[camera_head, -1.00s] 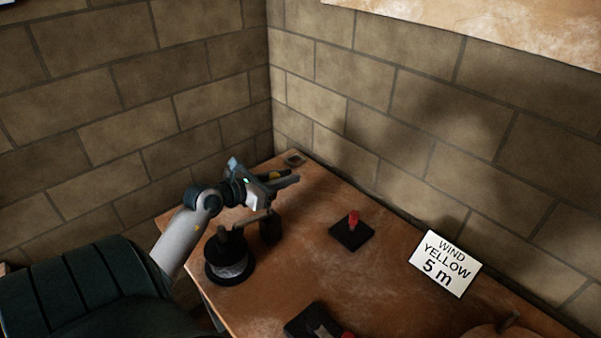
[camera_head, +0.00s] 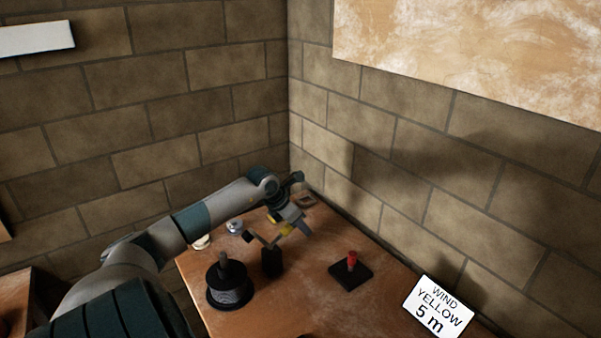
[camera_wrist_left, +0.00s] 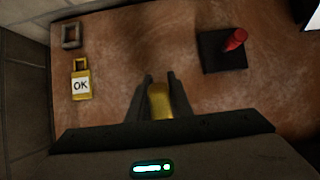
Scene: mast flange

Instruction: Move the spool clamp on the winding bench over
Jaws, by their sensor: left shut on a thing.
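The spool clamp shows in the head view as a dark post (camera_head: 271,263) with a thin bar on top, beside the black spool (camera_head: 229,291). The bar's near end points up and left, apart from the spool's upright spindle. My left gripper (camera_head: 290,229) is over the bench behind the post, shut on a yellow piece at the far end of the bar. In the left wrist view that yellow piece (camera_wrist_left: 160,101) sits between the two dark fingers (camera_wrist_left: 161,84). How it joins the bar is partly hidden by the gripper. My right gripper is not in view.
A red-handled post on a black plate (camera_head: 351,274) stands right of the clamp. A sign reading "WIND YELLOW 5 m" (camera_head: 438,307) stands at the right. A yellow tag marked "OK" (camera_wrist_left: 81,82) and a small square frame (camera_wrist_left: 71,36) lie near the wall.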

